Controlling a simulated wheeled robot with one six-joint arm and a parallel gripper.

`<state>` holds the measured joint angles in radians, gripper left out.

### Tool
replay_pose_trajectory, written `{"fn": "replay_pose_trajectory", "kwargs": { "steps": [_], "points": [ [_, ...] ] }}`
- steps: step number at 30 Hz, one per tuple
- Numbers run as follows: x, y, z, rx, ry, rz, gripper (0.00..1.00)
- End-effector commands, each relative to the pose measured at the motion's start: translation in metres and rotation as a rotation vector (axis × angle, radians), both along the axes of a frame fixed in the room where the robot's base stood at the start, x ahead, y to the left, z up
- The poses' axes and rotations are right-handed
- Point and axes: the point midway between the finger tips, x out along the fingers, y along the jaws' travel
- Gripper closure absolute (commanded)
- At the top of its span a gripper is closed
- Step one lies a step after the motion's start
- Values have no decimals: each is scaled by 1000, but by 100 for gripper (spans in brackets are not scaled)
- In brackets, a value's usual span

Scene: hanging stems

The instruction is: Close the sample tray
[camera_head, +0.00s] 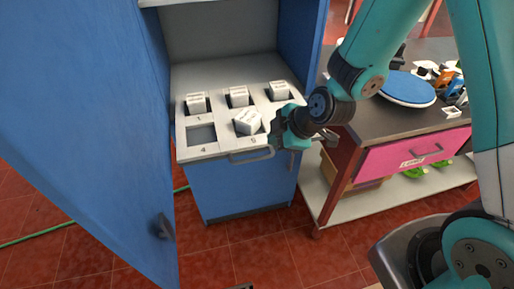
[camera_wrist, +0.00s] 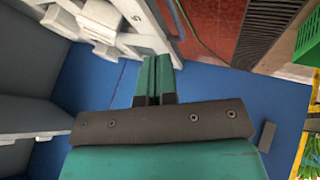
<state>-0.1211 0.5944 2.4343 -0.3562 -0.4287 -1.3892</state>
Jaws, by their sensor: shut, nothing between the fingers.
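The sample tray (camera_head: 196,150) is a pale panel with numbered square slots in the blue cabinet, pulled out towards the front. A grey bar handle (camera_head: 250,157) is on its front edge. Several white sample blocks (camera_head: 238,97) sit in its slots; one block (camera_head: 247,121) lies tilted near the number 5, and the slot above the number 4 is empty. My gripper (camera_head: 283,128) is at the tray's right front, partly hidden by its own wrist. In the wrist view its green fingers (camera_wrist: 155,70) are shut together and empty, with the tray (camera_wrist: 140,15) beyond them.
A blue cabinet door (camera_head: 80,110) stands open at the left, with a dark handle (camera_head: 164,226). At the right a dark bench holds a blue disc (camera_head: 407,88) above a pink drawer (camera_head: 412,153). The red tiled floor (camera_head: 255,262) in front is mostly clear.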

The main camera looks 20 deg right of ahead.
Motion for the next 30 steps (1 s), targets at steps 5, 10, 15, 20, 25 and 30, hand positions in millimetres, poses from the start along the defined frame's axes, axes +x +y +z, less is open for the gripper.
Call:
{"fn": "replay_pose_trajectory", "kwargs": {
  "steps": [5,10,15,20,25,30],
  "points": [
    [9,7,-17,-6,-4,9,100],
    [23,19,-40,-6,-4,8,100],
    [36,30,-62,-5,-6,7,100],
    [44,35,-75,-5,-6,7,100],
    [47,37,-79,-4,-6,6,100],
    [47,37,-79,-4,-6,6,100]
  ]
}}
